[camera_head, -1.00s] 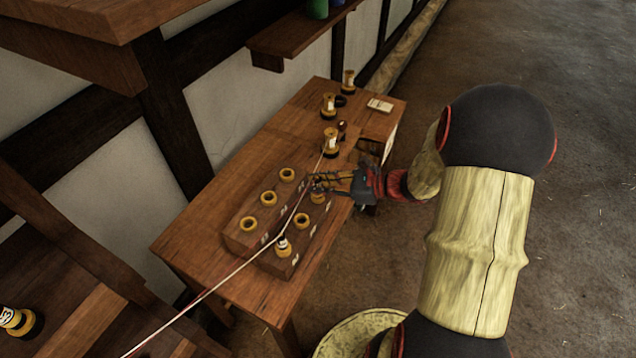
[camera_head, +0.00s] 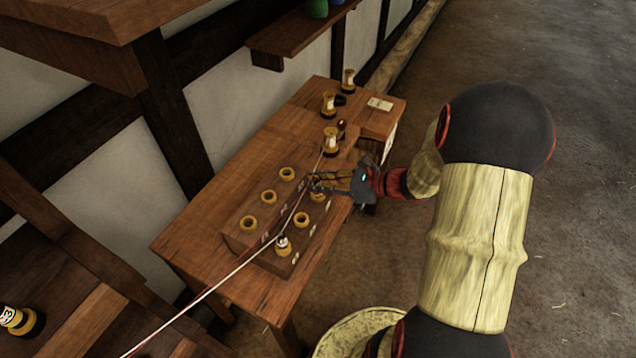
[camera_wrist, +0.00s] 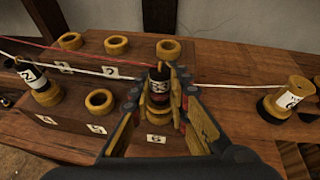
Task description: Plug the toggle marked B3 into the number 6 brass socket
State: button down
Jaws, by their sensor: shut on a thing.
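The toggle (camera_wrist: 157,88), dark with a white label on which a 3 can be made out, stands upright between my fingers in the wrist view. My gripper (camera_wrist: 158,98) is shut on it; my gripper also shows in the head view (camera_head: 315,183) over the block's right row. The number 6 brass socket (camera_head: 318,197) is partly covered by my fingers. Its tag 6 (camera_wrist: 157,138) is directly below the toggle in the wrist view. The toggle is lined up with this socket, but my fingers hide how deep it sits. A red cord (camera_wrist: 80,57) runs left from the toggle.
The socket block (camera_head: 262,262) has several open brass rings. Another toggle (camera_head: 283,246) stands in its front socket, with a taut white cord (camera_head: 215,287) passing close by my gripper. Spools (camera_head: 330,142) stand on the table behind. A wooden shelf (camera_head: 295,35) is above.

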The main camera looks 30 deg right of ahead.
jog(key=shift+f+b, duration=0.3)
jog(key=shift+f, duration=0.15)
jog(key=c, duration=2)
grip_release()
jog(key=shift+p+v, duration=2.7)
jog(key=shift+v, duration=2.85)
jog(key=shift+f, duration=0.1)
